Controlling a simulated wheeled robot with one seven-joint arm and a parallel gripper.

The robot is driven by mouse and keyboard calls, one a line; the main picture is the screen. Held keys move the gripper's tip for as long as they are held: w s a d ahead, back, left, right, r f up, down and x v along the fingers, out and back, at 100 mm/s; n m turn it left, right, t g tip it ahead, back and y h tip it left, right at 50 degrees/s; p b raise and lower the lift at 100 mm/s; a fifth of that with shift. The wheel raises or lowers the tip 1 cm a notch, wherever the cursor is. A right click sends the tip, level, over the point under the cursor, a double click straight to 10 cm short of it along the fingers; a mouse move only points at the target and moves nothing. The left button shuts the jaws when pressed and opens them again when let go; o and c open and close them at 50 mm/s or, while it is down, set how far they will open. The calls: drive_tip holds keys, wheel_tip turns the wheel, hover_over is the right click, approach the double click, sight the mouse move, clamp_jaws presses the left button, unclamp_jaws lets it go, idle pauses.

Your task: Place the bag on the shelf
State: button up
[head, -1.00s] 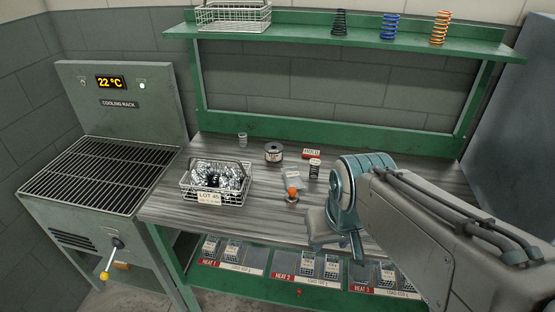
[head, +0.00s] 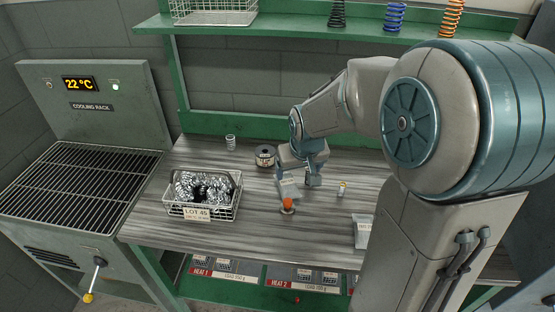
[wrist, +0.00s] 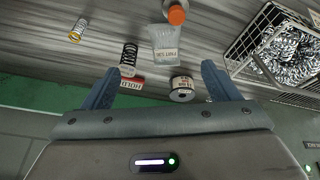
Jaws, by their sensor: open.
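The bag (wrist: 166,42) is a small clear pouch with a printed label, lying on the worktop. The wrist view shows it beyond and between my open fingertips, apart from them. In the head view, the bag (head: 289,188) lies just left of my gripper (head: 313,180), partly hidden by it. My gripper is open and empty, pointing down over the worktop; both blue fingers of my gripper (wrist: 160,72) show in the wrist view. The green shelf (head: 290,24) runs above the back of the worktop, with a wire basket (head: 214,10) and several springs on it.
An orange-capped item (head: 287,205) sits beside the bag. A full LOT 45 basket (head: 236,209) stands left. The cooling rack (head: 70,190) is at far left.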

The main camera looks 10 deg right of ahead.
drive_tip(key=w+f, duration=0.1)
drive_tip(key=w, duration=0.2)
drive_tip(key=b, duration=0.2)
hover_over(288, 183)
drive_tip(key=s, duration=0.2)
drive_tip(key=shift+y, duration=0.3)
drive_tip(key=f, duration=0.7)
drive_tip(key=shift+s+d+f, duration=0.2)
drive_tip(key=shift+f, duration=0.2)
drive_tip(key=shift+a+x, duration=0.2)
drive_tip(key=shift+x, duration=2.6)
drive_tip(key=shift+w, duration=0.15)
drive_tip(key=shift+r, duration=0.1)
drive_tip(key=c, duration=1.3)
